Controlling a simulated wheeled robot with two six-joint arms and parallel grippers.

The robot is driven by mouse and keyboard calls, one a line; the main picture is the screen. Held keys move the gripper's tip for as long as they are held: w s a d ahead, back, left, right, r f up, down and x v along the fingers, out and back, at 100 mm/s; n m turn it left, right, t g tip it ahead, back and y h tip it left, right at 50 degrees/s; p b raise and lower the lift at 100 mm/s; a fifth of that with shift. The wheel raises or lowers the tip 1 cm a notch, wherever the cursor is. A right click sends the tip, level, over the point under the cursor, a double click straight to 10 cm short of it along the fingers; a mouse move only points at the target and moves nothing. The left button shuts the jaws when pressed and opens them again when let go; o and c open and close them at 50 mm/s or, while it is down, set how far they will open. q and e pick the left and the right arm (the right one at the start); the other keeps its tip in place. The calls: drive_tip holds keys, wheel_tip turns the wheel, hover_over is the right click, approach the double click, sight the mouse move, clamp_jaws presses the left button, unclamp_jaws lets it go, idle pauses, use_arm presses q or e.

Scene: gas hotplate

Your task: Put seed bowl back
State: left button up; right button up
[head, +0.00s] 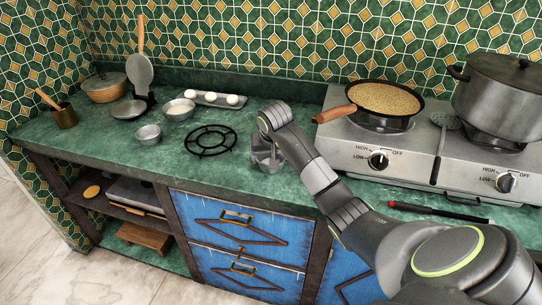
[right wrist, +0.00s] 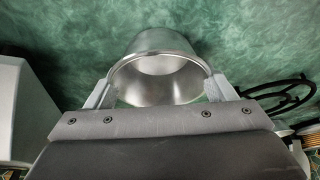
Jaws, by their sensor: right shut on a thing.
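My right gripper (head: 266,158) hangs in front of the stove's left side, over the green counter. In the right wrist view its two fingers (right wrist: 160,92) are shut on a small silver metal bowl (right wrist: 160,48), one finger on each side. I take it to be the seed bowl; its visible inside looks empty. In the head view the gripper and arm hide most of it, and I cannot tell whether it touches the counter. Toasted-looking seeds (head: 384,97) fill a black pan (head: 349,122) on the left burner. My left gripper is not in view.
A black ring trivet (head: 211,140) lies left of the gripper. Beyond it are a small metal bowl (head: 148,134), a bowl with pale contents (head: 179,108) and a tray of white items (head: 214,98). A large pot (head: 492,101) stands on the right burner. A pen-like tool (head: 440,212) lies in front.

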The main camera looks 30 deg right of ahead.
sight(272, 171)
drive_tip(key=shift+f, duration=0.2)
drive_tip(key=o, duration=1)
drive_tip(key=shift+r, duration=0.1)
drive_tip(key=shift+r, duration=0.15)
drive_tip(key=v, duration=0.6)
drive_tip(key=shift+s+r, duration=0.1)
drive_tip(key=shift+r, duration=0.25)
drive_tip(key=p+v, duration=0.3)
drive_tip(key=shift+s+a+r+p, duration=0.1)
drive_tip(key=shift+r+p, duration=0.25)
drive_tip(key=shift+r, duration=0.05)
drive_tip(key=shift+s+a+r+p, duration=0.15)
drive_tip(key=shift+s+r+p, duration=0.15)
drive_tip(key=shift+r+p, duration=0.55)
drive_tip(key=shift+a+f, duration=0.1)
drive_tip(key=shift+f, duration=0.2)
